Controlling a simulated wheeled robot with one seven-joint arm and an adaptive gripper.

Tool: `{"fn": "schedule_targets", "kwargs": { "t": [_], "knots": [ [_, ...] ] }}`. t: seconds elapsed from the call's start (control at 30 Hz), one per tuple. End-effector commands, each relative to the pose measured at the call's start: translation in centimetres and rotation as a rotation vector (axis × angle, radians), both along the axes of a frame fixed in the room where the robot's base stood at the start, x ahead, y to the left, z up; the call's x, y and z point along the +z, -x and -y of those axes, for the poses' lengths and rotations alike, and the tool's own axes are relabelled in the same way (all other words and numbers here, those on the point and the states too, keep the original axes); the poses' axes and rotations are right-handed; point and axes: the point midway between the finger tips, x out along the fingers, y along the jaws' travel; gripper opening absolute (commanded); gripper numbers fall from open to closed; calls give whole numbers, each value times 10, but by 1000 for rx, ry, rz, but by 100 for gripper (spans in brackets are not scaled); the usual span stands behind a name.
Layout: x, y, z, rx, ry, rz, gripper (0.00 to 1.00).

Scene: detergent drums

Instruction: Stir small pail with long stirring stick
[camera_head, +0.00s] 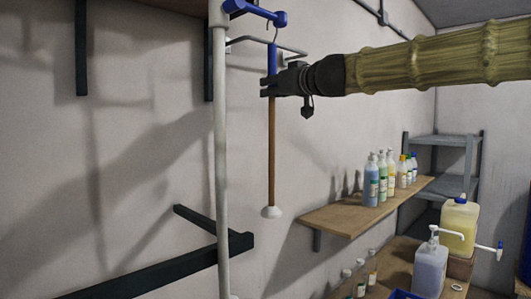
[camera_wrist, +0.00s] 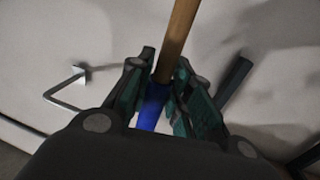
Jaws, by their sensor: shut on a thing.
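The long stirring stick (camera_head: 271,150) hangs upright in the head view, with a blue handle, a brown wooden shaft and a white knob at its lower end. My gripper (camera_head: 270,87) is shut on the stick around the lower part of the blue handle. In the wrist view the stick (camera_wrist: 176,40) runs between the two fingers of my gripper (camera_wrist: 163,92). The wire hook at the top of the handle is close to a wall bracket (camera_head: 265,43); I cannot tell whether it still bears on it. I cannot make out the small pail in either view.
A pale vertical pipe (camera_head: 222,160) stands just left of the stick. A dark bracket (camera_head: 150,275) juts out low on the left. A wooden shelf (camera_head: 340,216) with several bottles is on the right. Below are a pump bottle (camera_head: 430,270), a yellow canister (camera_head: 459,222) and a blue rim (camera_head: 402,294).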

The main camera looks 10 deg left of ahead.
Motion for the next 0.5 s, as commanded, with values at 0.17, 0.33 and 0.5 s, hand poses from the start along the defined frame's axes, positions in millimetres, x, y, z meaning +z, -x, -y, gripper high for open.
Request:
{"fn": "schedule_targets", "kwargs": {
  "t": [0.17,0.33,0.5],
  "knots": [
    [-1,6,9,0,1,1,0],
    [-1,12,18,0,1,1,0],
    [-1,17,26,1,1,-1,0]
  ]
}}
